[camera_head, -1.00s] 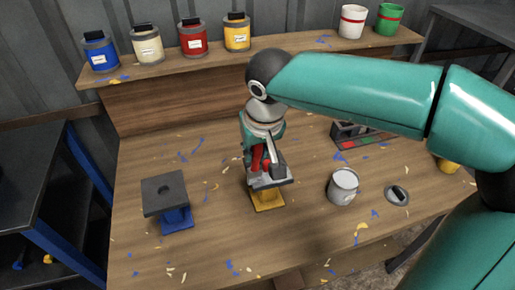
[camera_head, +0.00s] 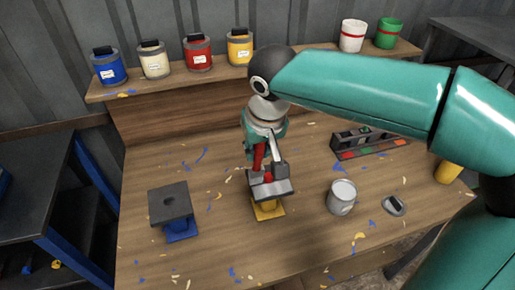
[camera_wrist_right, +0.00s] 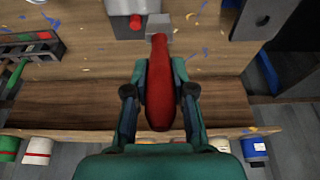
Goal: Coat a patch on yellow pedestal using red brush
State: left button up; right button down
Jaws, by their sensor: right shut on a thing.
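My right gripper (camera_head: 257,148) is above and behind this plate, shut on the handle of the red brush (camera_head: 260,158). In the right wrist view the red handle (camera_wrist_right: 160,85) lies between the two fingers (camera_wrist_right: 160,98). The brush's grey head (camera_wrist_right: 158,22) points toward a grey top (camera_wrist_right: 128,7) with a red knob. I cannot tell whether the bristles touch the plate. My left gripper is not in view.
A blue pedestal (camera_head: 180,230) with a dark plate stands to the left. A grey can (camera_head: 341,197) and a dark rack (camera_head: 365,145) are to the right. Several paint cans and buckets stand on the back shelf (camera_head: 290,72). The bench front is mostly clear.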

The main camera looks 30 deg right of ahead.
jog(key=w+d+p, duration=0.2)
jog(key=w+p, duration=0.1)
jog(key=w, duration=0.4)
jog(key=shift+w+f, duration=0.3)
jog(key=shift+w, duration=0.1)
jog(key=shift+f+b, duration=1.55)
jog(key=shift+f, duration=0.15)
jog(key=shift+f+b, duration=0.45)
jog(key=shift+f, duration=0.1)
